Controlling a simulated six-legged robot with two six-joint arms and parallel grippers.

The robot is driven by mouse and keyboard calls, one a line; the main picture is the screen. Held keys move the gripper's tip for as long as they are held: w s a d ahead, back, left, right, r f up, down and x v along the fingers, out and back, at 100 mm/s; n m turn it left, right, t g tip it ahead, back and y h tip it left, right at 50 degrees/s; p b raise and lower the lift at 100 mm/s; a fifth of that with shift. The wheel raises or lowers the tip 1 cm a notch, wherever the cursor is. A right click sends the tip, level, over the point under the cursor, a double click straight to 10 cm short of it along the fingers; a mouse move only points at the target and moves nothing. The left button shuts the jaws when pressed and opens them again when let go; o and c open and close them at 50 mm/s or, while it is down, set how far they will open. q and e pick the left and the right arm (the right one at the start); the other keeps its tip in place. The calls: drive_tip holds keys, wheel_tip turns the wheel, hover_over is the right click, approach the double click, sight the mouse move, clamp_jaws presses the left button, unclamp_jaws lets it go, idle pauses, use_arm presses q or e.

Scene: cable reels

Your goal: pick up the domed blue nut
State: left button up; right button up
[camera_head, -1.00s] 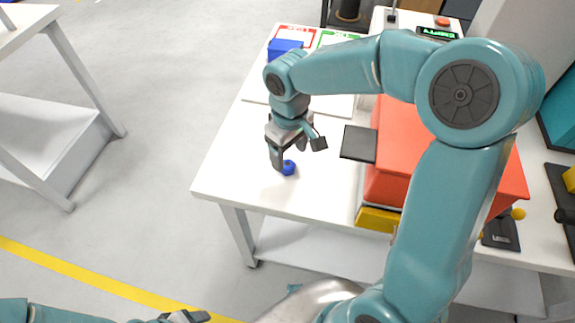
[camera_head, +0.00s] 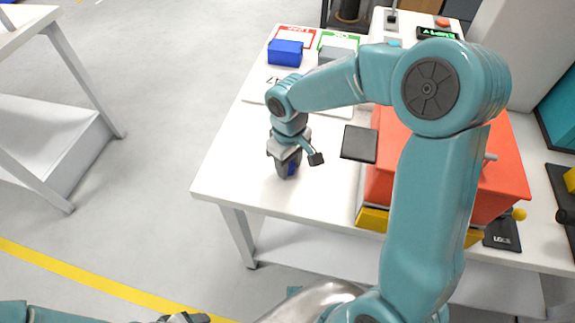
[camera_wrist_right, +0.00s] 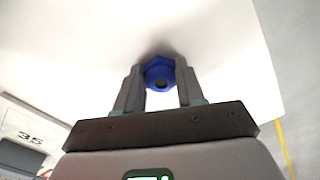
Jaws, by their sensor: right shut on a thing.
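The domed blue nut (camera_head: 292,169) is at the front left part of the white table, mostly hidden by my right gripper in the head view. In the right wrist view the blue nut (camera_wrist_right: 160,74) sits between the two fingertips, with a dark round hole facing the camera. My right gripper (camera_head: 288,170) points down and is shut on the nut; its fingers (camera_wrist_right: 160,84) flank it on both sides. I cannot tell whether the nut still touches the table. Part of my left arm shows at the bottom left of the head view, its gripper (camera_head: 184,318) cut off by the edge.
A white table (camera_head: 225,165) has free room around the nut. A blue block (camera_head: 285,53) and a grey block (camera_head: 338,50) stand at the back by red and green marked cards. A large red box (camera_head: 498,165) stands to the right, with a dark plate (camera_head: 359,144) at its left.

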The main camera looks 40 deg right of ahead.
wheel_tip(320, 180, up, 20)
drive_tip(key=p, duration=0.3)
drive_tip(key=shift+r, duration=0.15)
